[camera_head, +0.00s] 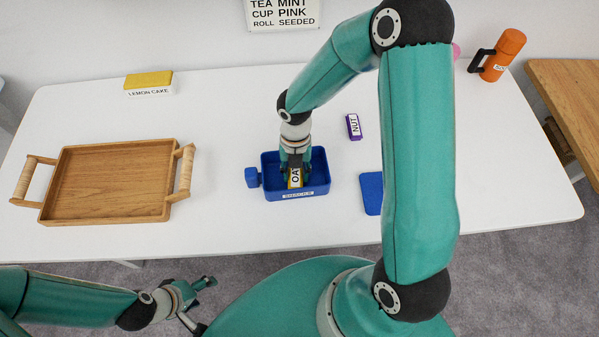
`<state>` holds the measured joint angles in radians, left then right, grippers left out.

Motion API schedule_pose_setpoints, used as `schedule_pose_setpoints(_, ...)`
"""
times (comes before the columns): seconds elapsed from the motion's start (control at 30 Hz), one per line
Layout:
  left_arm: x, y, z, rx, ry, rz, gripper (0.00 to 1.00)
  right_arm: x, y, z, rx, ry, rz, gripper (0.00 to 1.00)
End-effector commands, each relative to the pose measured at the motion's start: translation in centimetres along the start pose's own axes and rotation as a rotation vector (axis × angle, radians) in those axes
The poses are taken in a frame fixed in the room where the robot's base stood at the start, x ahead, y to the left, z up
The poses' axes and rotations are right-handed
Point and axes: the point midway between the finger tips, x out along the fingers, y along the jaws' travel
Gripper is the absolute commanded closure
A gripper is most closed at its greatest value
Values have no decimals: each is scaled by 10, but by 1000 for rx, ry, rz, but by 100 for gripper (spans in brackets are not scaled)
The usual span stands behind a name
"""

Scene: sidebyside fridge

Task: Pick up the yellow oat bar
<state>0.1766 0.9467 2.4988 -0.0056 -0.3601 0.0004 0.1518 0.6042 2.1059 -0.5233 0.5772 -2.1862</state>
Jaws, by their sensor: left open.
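The yellow oat bar (295,179) is inside the blue bin (318,190), with its white label, reading "OA", partly visible. My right gripper (296,175) points down into the bin at the bar, its fingers close around the bar's sides. Its arm and fingers hide part of the bar, and I cannot tell whether the fingers grip it. My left gripper (204,302) is open and empty, low at the left, in front of the table's near edge.
A wooden tray (108,216) with two handles stands on the left of the white table (225,110). A lemon cake box (148,82) lies behind it. A purple nut bar (354,126) and a blue pad (371,192) lie right of the bin. An orange flask (503,53) stands back right.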

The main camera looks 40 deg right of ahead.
Motion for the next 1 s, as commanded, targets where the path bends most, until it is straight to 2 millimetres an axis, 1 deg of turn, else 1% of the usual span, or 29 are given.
schedule_pose_setpoints(0.03, 0, 0, 0, 0, 0, 0, 34, 2, 0, -1, 0, 3, -1, 83)
schedule_pose_setpoints(0.1, 0, 0, 0, 0, 0, 0, 34, 2, 0, -1, 0, 4, -1, 95)
schedule_pose_setpoints(0.13, 1, 0, 0, 0, 0, 0, 34, 2, 0, -1, 0, 4, -1, 99)
schedule_pose_setpoints(0.47, 0, 0, 0, 0, 0, 0, 34, 2, -1, -2, 0, 6, -1, 99)
schedule_pose_setpoints(0.63, -1, 0, 0, 0, 0, 0, 34, -6, 0, -2, 0, 4, -1, 99)
schedule_pose_setpoints(0.77, -2, 1, 0, 0, 0, 0, 34, -20, 0, -3, 0, 1, 0, 99)
schedule_pose_setpoints(0.87, -2, 1, 0, 0, 0, 0, 34, -35, 0, -6, 1, -1, 2, 99)
schedule_pose_setpoints(1.0, -2, 1, 0, 0, 0, 0, 34, -62, 0, -9, 1, -3, 3, 99)
